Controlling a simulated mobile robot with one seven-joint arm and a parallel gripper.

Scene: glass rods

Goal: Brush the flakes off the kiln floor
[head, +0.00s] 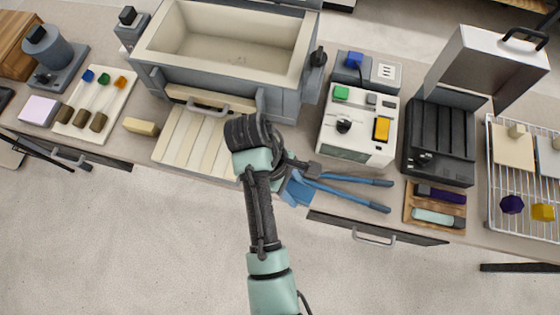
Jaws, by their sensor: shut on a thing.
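The kiln (146,60) is the open grey box at the back left, with its cream floor (222,47) showing. A few tiny specks near the floor's right part may be flakes; they are too small to be sure. My gripper (298,166) is over the counter's front edge, in front of the kiln and to its right, partly hidden by my wrist. It is shut at the near end of a blue-handled tool (340,178) with two long arms and dark grips pointing right. The tool's head is hidden. A flat blue piece (298,190) lies just below. No brush can be clearly made out.
A slatted cream panel (185,148) with a handle lies before the kiln. A white control box (357,140), a black ribbed unit (440,135) and a wire rack (540,215) stand on the right. A wooden tray (412,205) holds two tools.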

